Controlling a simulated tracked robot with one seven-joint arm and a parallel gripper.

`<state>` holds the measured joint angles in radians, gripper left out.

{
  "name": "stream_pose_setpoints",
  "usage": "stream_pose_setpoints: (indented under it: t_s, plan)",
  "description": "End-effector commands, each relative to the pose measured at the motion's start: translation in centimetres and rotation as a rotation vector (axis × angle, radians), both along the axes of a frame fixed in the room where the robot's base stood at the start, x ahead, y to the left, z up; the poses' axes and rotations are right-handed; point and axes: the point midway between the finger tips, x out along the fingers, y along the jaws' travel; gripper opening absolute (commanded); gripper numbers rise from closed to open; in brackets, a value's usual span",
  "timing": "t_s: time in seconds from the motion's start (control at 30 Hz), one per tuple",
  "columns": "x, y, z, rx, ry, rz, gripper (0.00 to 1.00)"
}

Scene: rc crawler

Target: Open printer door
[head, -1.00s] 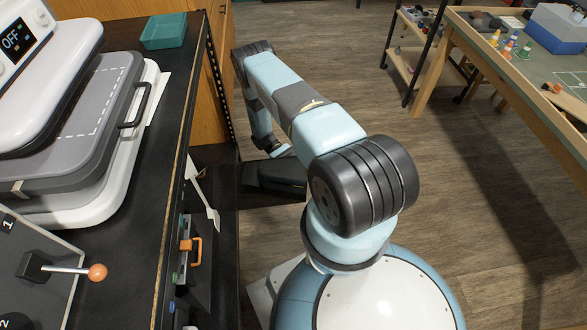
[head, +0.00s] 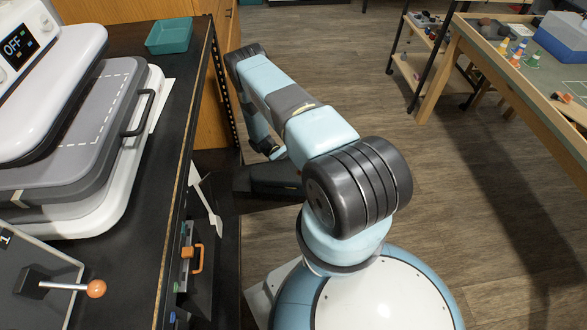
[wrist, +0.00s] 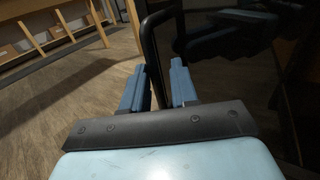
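The printer door (wrist: 225,75) appears as a dark, glossy panel on the right of the wrist view, with a dim reflection of my gripper in it. Its black bar handle (wrist: 149,45) stands upright in front of the panel. My gripper (wrist: 160,85) is open, with one blue finger on each side of the handle. A gap shows between the handle and the right finger; I cannot tell whether the left finger touches it. In the head view my arm reaches down beside the black bench, and the fingertips, handle and door cannot be made out there.
The black bench (head: 150,190) on the left carries a heat press (head: 105,125), a teal tray (head: 169,36) and a lever with an orange knob (head: 96,289). An orange handle (head: 197,258) sticks out below its edge. Wooden floor (head: 450,220) is free to the right, before a wooden table (head: 520,85).

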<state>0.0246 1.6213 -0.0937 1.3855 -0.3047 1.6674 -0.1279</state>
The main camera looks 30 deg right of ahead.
Motion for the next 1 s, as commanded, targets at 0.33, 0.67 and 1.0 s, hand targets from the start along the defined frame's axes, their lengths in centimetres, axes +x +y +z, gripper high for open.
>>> stream_pose_setpoints:
  t_s: [0.33, 0.67, 1.0]
  plan:
    - [-0.1, -0.5, 0.0, -0.004, 0.002, -0.002, 0.38]
    - [3.8, 0.6, -0.1, -0.005, -0.001, 0.0, 0.38]
    - [9.5, 2.2, -0.2, -0.004, 0.001, -0.002, 0.38]
